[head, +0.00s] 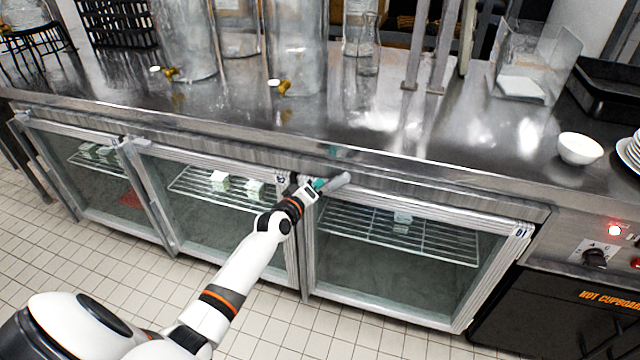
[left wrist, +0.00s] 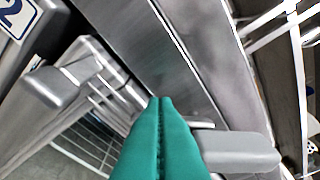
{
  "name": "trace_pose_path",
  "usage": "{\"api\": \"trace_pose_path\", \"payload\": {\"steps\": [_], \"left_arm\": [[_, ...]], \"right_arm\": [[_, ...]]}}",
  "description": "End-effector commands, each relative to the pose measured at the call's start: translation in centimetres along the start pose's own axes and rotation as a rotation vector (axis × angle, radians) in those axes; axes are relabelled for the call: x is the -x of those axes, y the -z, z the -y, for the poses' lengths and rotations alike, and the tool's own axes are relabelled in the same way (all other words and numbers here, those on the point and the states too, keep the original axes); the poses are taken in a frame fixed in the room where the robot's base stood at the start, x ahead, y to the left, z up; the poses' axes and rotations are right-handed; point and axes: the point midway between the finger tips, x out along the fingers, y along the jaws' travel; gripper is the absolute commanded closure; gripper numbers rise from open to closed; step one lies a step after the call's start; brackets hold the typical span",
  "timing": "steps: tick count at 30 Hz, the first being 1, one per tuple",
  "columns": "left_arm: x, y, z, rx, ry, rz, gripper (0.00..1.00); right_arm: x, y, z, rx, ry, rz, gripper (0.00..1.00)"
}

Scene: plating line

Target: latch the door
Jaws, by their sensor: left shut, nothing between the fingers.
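Three glass doors front the steel counter: a left door (head: 95,180), a middle door (head: 210,200) and a right door (head: 390,260). A grey latch lever (head: 336,184) sits at the top between the middle and right doors. My left gripper (head: 318,184) is shut and empty right beside this lever. In the left wrist view, its green fingers (left wrist: 160,105) are pressed together, with a grey lever (left wrist: 240,150) close on their right and another grey handle (left wrist: 55,88) to the left. I cannot tell whether the fingers touch a lever, or whether the latch is engaged. My right gripper is not in view.
The steel countertop (head: 330,125) overhangs the doors just above my gripper. Glass dispensers with brass taps (head: 280,87) stand on it, with a white bowl (head: 580,149) at the right. A hot cupboard (head: 545,315) adjoins the right door. Tiled floor lies in front.

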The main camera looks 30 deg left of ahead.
Motion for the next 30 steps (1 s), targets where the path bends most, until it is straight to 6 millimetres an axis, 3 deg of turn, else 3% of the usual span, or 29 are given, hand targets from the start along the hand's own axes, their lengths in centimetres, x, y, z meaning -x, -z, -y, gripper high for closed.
{"api": "trace_pose_path", "payload": {"steps": [1,9,30], "left_arm": [[-0.1,0.6,-0.7,0.043,0.011,-0.001,1.0],[-0.3,1.4,-1.1,0.277,0.07,-0.002,1.0],[-0.7,2.8,-1.2,0.266,0.067,0.0,1.0]], "right_arm": [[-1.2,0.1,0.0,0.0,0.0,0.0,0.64],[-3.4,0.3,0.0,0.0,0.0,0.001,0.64],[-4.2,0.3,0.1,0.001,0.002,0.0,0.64]]}}
